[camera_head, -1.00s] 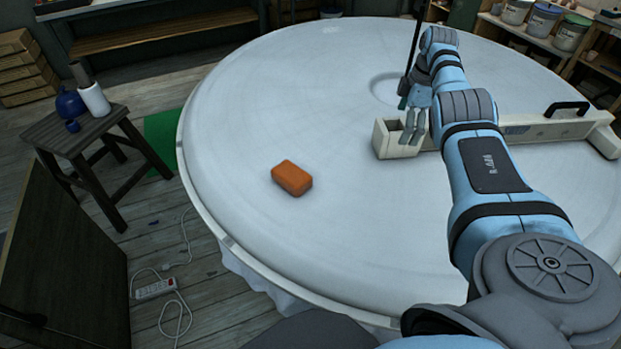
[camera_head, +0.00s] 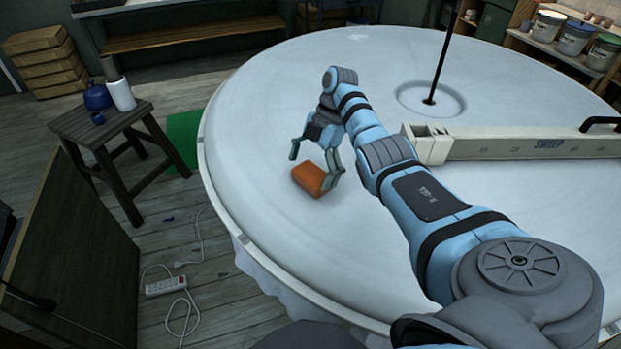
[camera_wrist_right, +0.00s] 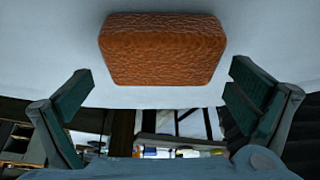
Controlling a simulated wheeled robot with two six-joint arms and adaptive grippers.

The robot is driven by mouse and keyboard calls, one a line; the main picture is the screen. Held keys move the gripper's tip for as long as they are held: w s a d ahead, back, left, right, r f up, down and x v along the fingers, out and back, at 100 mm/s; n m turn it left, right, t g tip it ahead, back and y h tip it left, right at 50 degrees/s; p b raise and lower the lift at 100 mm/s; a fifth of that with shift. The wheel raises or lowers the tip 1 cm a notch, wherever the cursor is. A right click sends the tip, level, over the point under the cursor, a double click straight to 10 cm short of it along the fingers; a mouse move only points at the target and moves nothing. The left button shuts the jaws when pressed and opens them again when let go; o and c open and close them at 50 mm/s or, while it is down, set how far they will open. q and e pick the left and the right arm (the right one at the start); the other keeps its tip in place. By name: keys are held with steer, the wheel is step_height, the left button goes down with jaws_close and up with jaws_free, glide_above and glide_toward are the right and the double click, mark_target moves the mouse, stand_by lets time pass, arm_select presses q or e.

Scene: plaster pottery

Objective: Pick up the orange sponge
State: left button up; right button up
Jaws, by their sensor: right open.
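The orange sponge (camera_head: 309,179) is a rounded block lying on the large round white table (camera_head: 265,110), left of its middle. My right gripper (camera_head: 313,163) is open at the sponge, with its fingers spread on either side in the head view. In the right wrist view the sponge (camera_wrist_right: 162,50) sits ahead of and between the two open fingers (camera_wrist_right: 160,95), with a gap on each side. I cannot tell whether any finger touches it. My left gripper is out of view.
A cream beam (camera_head: 520,143) with a black handle lies across the table to the right. A thin black rod (camera_head: 440,60) rises from the table's middle. A wooden stool (camera_head: 100,125) with a blue jug stands off the table at left. The table around the sponge is clear.

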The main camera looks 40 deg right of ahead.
steer(key=shift+x, duration=0.9)
steer(key=c, duration=0.9)
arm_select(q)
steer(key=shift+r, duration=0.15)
arm_select(e)
steer(key=shift+o, duration=0.2)
steer(key=shift+d, duration=0.1)
